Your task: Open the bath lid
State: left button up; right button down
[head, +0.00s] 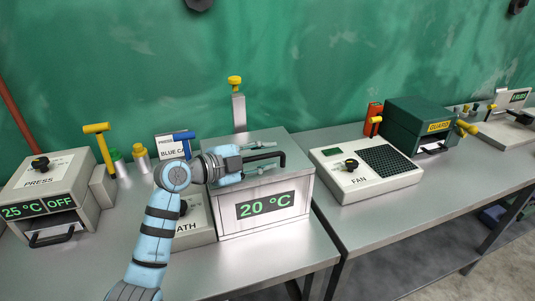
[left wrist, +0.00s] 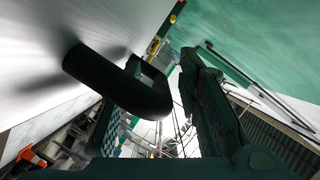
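The bath is a grey metal box with a green 20 °C display (head: 265,204) on its front. Its flat lid (head: 222,148) lies shut on top, with a black bar handle (head: 281,157). My left gripper (head: 272,157) is over the lid at the handle, its two fingers apart. In the left wrist view the handle (left wrist: 115,80) looms large and close, on the left finger's side of the open gripper (left wrist: 165,95). Whether a finger touches it I cannot tell. My right gripper is in neither view.
A control panel marked BATH (head: 197,222) stands left of the bath, partly behind my left arm. A press (head: 45,192) is at far left, a fan unit (head: 365,168) on the right table, and a green box (head: 418,122) beyond it. A post with a yellow knob (head: 235,82) rises behind the bath.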

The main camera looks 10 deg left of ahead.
pick_arm(q)
jog(key=shift+w+d, duration=0.15)
jog(key=shift+d, duration=0.05)
jog(key=shift+s+d+r, duration=0.1)
jog(key=shift+s, duration=0.1)
jog(key=shift+w, duration=0.15)
grip_shut()
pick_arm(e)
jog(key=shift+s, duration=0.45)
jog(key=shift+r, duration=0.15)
